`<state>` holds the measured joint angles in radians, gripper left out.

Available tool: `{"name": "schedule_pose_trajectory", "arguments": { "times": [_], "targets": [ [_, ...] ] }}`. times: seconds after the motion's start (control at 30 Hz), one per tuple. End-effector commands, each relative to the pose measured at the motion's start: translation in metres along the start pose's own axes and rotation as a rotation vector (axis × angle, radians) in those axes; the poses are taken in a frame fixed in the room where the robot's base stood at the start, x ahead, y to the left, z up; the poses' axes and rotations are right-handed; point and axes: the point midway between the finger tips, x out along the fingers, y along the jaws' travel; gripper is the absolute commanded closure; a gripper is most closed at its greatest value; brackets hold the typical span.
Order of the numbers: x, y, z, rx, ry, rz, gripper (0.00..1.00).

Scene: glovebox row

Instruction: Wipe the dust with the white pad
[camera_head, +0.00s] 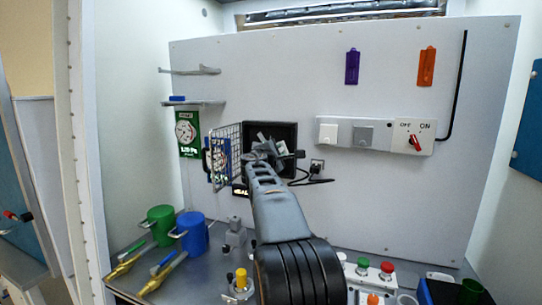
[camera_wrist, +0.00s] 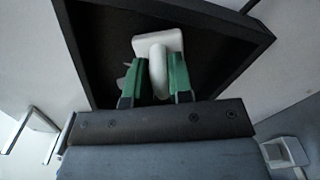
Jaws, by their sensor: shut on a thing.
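The white pad (camera_wrist: 172,40) shows in the wrist view, with its rounded white handle (camera_wrist: 158,70) toward me. My gripper (camera_wrist: 158,82) is shut on that handle, one green finger on each side. The pad is inside the outline of a dark, black-framed box (camera_wrist: 235,38) on the back panel; I cannot tell whether it touches the back. A small pale grey patch, possibly dust, shows left of the pad, partly behind the left finger. In the head view my gripper (camera_head: 264,152) is in front of the black box (camera_head: 289,128), and the arm hides its lower part.
A wire mesh door (camera_head: 226,152) stands open left of the box. A socket with a black cable (camera_head: 316,168) is to its right. A switch panel (camera_head: 375,135) is farther right. Green (camera_head: 160,222) and blue (camera_head: 194,235) cans stand below left.

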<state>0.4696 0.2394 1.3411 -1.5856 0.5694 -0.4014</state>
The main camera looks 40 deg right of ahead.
Motion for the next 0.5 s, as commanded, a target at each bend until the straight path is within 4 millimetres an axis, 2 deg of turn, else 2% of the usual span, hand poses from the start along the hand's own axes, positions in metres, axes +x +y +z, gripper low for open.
{"name": "schedule_pose_trajectory", "arguments": {
  "times": [0.27, 0.5],
  "targets": [
    [0.003, 0.002, -0.001, -0.001, 0.0, 0.001, 1.0],
    [0.002, 0.009, -0.017, -0.001, 0.002, 0.001, 1.0]
  ]
}}
